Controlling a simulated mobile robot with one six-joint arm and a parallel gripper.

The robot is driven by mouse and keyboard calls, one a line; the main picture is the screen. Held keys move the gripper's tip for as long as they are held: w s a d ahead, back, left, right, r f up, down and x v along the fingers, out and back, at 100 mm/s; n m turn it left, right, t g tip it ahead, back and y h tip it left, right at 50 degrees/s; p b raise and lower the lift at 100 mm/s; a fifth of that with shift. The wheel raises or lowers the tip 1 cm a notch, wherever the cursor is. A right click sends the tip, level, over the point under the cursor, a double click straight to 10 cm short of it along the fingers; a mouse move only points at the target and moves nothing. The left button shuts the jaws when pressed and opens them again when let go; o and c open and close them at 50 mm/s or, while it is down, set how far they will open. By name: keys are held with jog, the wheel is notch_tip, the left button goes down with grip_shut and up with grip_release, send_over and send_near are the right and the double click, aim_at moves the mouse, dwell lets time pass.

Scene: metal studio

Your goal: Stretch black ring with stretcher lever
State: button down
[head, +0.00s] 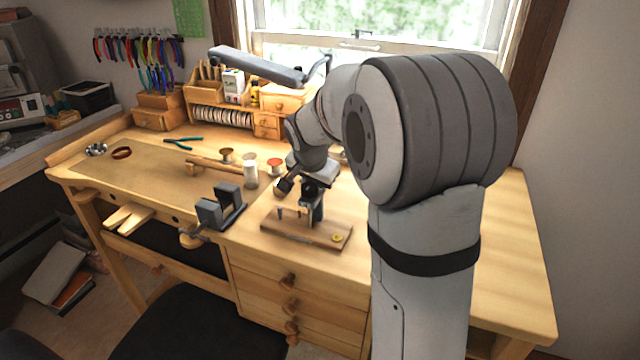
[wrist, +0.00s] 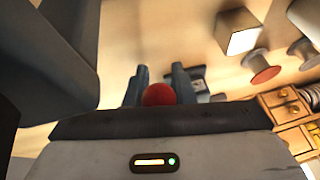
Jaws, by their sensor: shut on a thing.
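A small stretcher stands on a wooden board (head: 275,226) near the front edge of the bench in the head view. It has short upright posts, and a small yellow ring-like piece (head: 337,238) sits at the board's right end. My gripper (wrist: 159,86) is over the stretcher. In the wrist view its two blue-grey fingers are shut on a red ball knob (wrist: 159,95), which looks like the lever's end. The lever's shaft is hidden behind my gripper. I cannot make out the black ring.
A dark two-block vise (head: 220,208) stands left of the board. A white cylinder (head: 250,175) and a red-topped spool (head: 274,166) stand behind it. The bench's right side is clear.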

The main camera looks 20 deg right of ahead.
jog(key=shift+d+f, duration=0.1)
jog(key=c, duration=1.4)
grip_release()
jog(key=shift+d, duration=0.1)
jog(key=shift+o, duration=0.7)
jog(key=v, duration=0.8)
